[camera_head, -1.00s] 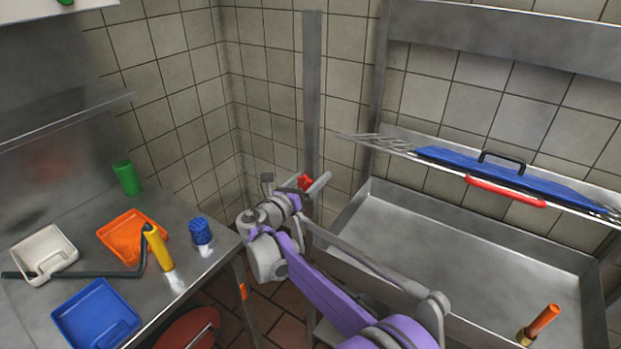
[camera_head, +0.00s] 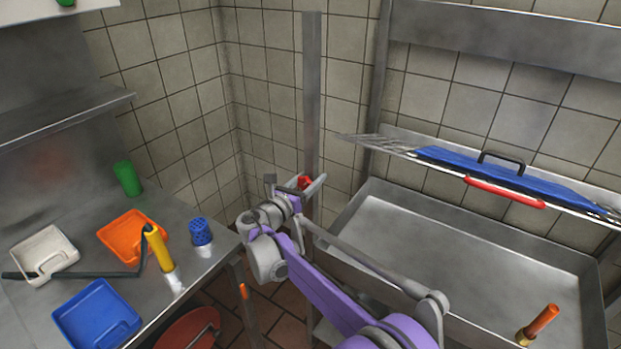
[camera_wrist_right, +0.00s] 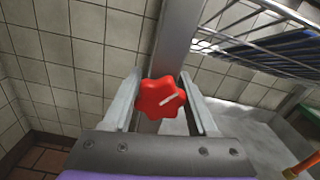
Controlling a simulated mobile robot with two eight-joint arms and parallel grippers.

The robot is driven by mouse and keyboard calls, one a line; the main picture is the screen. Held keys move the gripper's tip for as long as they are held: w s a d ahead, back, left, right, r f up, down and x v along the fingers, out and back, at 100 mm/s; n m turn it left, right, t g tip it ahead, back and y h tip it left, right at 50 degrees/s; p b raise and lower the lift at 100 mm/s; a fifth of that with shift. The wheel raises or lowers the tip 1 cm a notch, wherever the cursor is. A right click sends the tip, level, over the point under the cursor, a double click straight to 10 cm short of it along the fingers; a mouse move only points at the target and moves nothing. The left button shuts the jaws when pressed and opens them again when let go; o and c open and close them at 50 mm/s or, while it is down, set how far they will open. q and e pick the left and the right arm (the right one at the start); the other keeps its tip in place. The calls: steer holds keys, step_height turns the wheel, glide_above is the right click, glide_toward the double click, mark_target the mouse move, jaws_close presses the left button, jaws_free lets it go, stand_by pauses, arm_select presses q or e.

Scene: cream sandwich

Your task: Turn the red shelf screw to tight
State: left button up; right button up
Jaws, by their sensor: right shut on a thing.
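The red shelf screw (camera_head: 304,182) is a small lobed knob on the upright metal post (camera_head: 312,100). In the right wrist view the red screw (camera_wrist_right: 160,97) shows a pale line on its face, slanting up to the right. My right gripper (camera_head: 306,186) is at the post with its fingers on either side of the screw. In the right wrist view the right gripper (camera_wrist_right: 162,100) is shut on the screw. The head view shows little of the screw between the fingers. My left gripper is not in view.
A metal sink (camera_head: 368,188) stands right of the post, with a wire shelf (camera_head: 380,146) above it holding a blue item (camera_head: 510,171) with a red handle. The steel counter (camera_head: 205,268) at left holds several trays and a yellow-handled tool (camera_head: 159,250).

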steer(key=m+p, duration=0.1)
steer(key=m, duration=0.4)
steer(key=shift+m, duration=0.3)
stand_by(0.4)
steer(key=o, duration=1.4)
steer(key=v, duration=1.1)
steer(key=shift+d+b, duration=0.1)
steer(key=shift+b, duration=0.3)
